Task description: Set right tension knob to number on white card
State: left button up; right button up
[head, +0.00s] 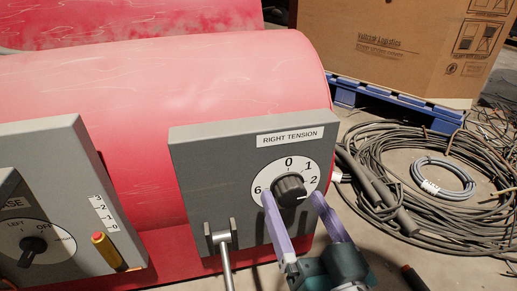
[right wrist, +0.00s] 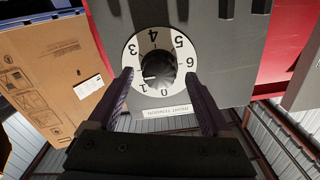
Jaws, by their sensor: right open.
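The right tension knob (head: 289,188) is dark and ribbed, on a white dial numbered from 0 to 6. The dial is on a grey box (head: 205,165) labelled RIGHT TENSION. The knob also shows in the right wrist view (right wrist: 158,66), where the dial appears upside down. Its pale pointer mark seems to face the 1–2 side; I cannot tell the exact setting. My right gripper (head: 291,197) is open, its purple fingers on either side of the knob. I cannot tell whether they touch it. No white card with a readable number shows. My left gripper is out of view.
A metal lever (head: 225,262) stands left of my right gripper. Red rollers lie behind. Cable coils (head: 400,190), one with an unreadable white tag (head: 430,187), lie right, before a cardboard box (head: 395,50).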

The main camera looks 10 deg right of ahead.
jog(key=shift+w, duration=0.5)
jog(key=shift+d, duration=0.1)
grip_shut()
dwell(0.3)
